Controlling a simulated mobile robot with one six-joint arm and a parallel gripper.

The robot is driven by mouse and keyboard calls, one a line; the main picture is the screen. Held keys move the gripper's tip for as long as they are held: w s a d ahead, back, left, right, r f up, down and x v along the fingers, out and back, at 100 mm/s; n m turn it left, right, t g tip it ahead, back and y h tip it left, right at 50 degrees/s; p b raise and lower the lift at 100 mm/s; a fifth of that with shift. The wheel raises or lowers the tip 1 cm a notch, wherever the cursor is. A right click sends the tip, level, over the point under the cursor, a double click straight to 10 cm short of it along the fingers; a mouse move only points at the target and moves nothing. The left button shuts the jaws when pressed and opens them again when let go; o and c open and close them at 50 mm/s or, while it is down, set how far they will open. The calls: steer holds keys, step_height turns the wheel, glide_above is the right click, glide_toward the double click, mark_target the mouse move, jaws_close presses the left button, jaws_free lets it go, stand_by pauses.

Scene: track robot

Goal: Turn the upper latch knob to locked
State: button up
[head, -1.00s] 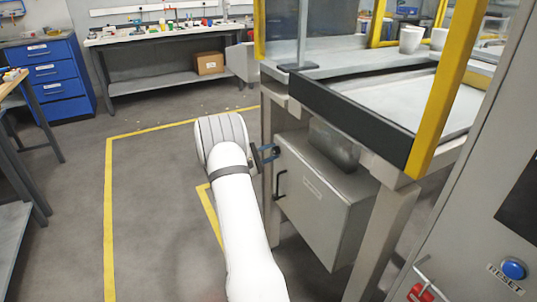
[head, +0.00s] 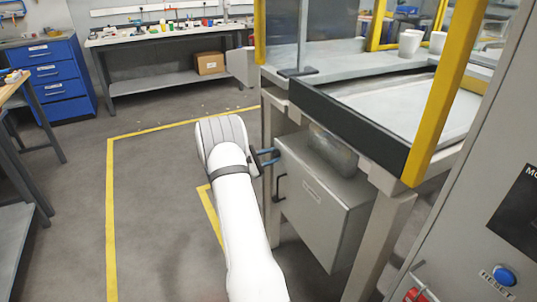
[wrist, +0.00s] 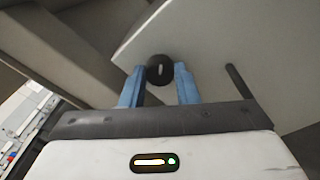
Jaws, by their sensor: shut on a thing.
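The upper latch knob (wrist: 160,68) is round and black with a short pale mark that looks near upright in the wrist view. It sits at the edge of the grey cabinet's door (wrist: 225,45). My gripper (wrist: 160,78) has its two blue fingers on either side of the knob and is shut on it. In the head view my gripper (head: 269,157) reaches the upper left corner of the grey cabinet (head: 325,215), and the knob is hidden or too small to make out there.
A black door handle (head: 280,187) is just below my gripper; it also shows in the wrist view (wrist: 238,80). The cabinet hangs under a bench with a black front edge (head: 350,125). A yellow post (head: 443,95) rises at the right. Floor left of my arm is clear.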

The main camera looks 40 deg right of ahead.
steer(key=n+p, duration=0.1)
steer(key=n, duration=0.1)
steer(key=n+p, duration=0.1)
steer(key=n, duration=0.1)
steer(key=r+n+p, duration=0.1)
steer(key=n+p, duration=0.1)
steer(key=shift+w+y, duration=0.25)
steer(key=shift+y, duration=0.05)
steer(key=shift+w+n+p, duration=0.1)
steer(key=shift+n+p, duration=0.95)
steer(key=shift+n, duration=0.45)
steer(key=o, duration=0.6)
steer(key=shift+f, duration=0.1)
steer(key=o, duration=0.4)
steer(key=shift+f, duration=0.2)
steer(key=shift+g, duration=0.4)
steer(key=v, duration=0.7)
steer(key=shift+a+r, duration=0.1)
steer(key=shift+a, duration=0.3)
